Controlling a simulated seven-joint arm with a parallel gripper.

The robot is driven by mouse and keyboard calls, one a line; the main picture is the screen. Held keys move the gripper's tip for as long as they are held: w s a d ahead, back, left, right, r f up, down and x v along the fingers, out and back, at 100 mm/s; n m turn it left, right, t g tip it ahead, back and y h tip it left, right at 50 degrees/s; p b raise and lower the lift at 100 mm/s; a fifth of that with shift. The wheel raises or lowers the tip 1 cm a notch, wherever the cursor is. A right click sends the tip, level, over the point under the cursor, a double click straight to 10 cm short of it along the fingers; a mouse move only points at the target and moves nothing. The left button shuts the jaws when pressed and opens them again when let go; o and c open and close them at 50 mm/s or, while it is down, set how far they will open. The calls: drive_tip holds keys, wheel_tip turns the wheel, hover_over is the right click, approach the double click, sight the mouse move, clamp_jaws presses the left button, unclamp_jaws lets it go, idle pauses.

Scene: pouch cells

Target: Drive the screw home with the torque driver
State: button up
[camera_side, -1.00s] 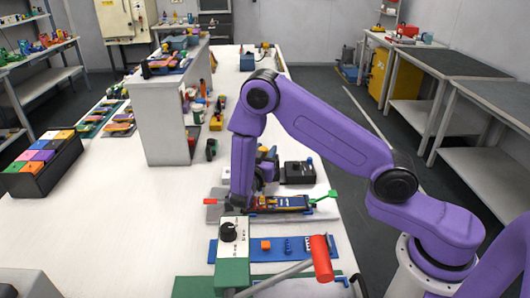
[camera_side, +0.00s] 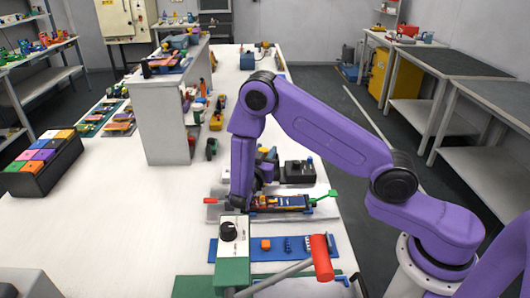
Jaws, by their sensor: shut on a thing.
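My gripper (camera_side: 240,205) points down at the left end of the fixture in the middle of the table. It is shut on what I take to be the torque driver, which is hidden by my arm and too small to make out. Beside it, to the right, a dark assembly with yellow and blue parts (camera_side: 280,202) lies in the grey fixture (camera_side: 318,211). A red handle (camera_side: 210,201) sticks out at the fixture's left and a green handle (camera_side: 328,196) at its right. I cannot make out the screw or whether the driver touches it.
A blue board (camera_side: 330,254) with an orange block (camera_side: 266,245) lies in front. A white box with a black knob (camera_side: 228,231) and a red-handled lever (camera_side: 321,257) stand nearer. A black box (camera_side: 297,172) sits behind the fixture.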

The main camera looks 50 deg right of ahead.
drive_tip(key=shift+f, duration=0.7)
idle(2.0)
drive_tip(key=shift+r, duration=0.15)
idle(0.4)
wheel_tip(320, 180, up, 7)
idle(1.2)
